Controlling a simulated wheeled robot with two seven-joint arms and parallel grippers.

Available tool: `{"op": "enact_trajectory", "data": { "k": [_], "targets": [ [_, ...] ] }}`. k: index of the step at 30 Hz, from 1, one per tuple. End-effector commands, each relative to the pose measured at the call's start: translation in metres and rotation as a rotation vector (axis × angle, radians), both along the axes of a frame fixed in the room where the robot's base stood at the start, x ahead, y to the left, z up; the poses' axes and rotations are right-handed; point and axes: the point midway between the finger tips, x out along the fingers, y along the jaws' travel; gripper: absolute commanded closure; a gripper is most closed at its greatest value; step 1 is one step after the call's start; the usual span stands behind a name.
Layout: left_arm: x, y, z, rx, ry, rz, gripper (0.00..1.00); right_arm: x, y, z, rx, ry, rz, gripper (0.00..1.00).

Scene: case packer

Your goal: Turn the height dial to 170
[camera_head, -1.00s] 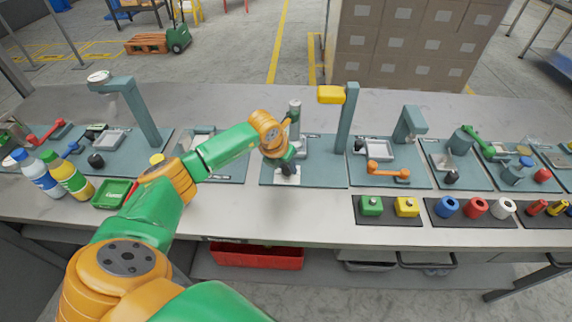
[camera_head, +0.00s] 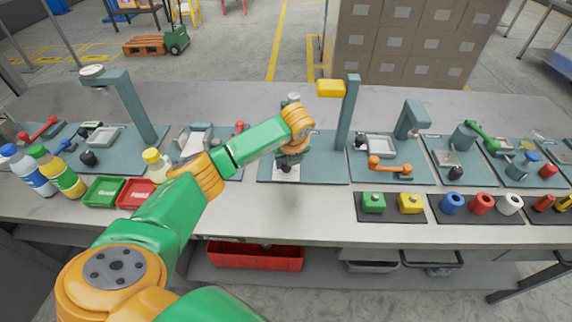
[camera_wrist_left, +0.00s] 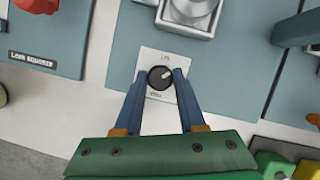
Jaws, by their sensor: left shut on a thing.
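The height dial (camera_wrist_left: 159,78) is a small black round knob on a white plate (camera_wrist_left: 161,58) in the left wrist view. Its pale mark points to the upper right. Printing stands above and below it, too small to read surely. My left gripper (camera_wrist_left: 162,84) has its two blue fingers on either side of the dial, shut on it. In the head view the left gripper (camera_head: 289,158) reaches down to the white plate (camera_head: 287,174) on a teal base, and the wrist hides much of the dial. My right gripper is in neither view.
A teal post (camera_head: 345,115) with a yellow head (camera_head: 330,88) stands right of the gripper. An orange handle (camera_head: 388,167) is farther right. Green and yellow blocks (camera_head: 373,203) sit on a dark mat in front. Bottles (camera_head: 64,176) and small trays (camera_head: 103,191) are at left.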

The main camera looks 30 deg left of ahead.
Motion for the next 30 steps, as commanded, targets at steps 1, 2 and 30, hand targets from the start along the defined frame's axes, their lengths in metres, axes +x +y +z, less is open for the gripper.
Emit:
{"op": "enact_trajectory", "data": {
  "k": [1,2,30],
  "targets": [
    [0.002,0.000,-0.002,-0.001,-0.006,0.040,1.00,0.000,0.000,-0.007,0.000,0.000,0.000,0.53],
    [0.002,-0.001,-0.003,0.000,-0.005,0.069,1.00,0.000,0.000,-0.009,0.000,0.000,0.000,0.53],
    [0.005,-0.001,0.000,0.001,-0.004,0.737,1.00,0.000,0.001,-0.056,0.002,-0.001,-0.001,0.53]
  ]
}}
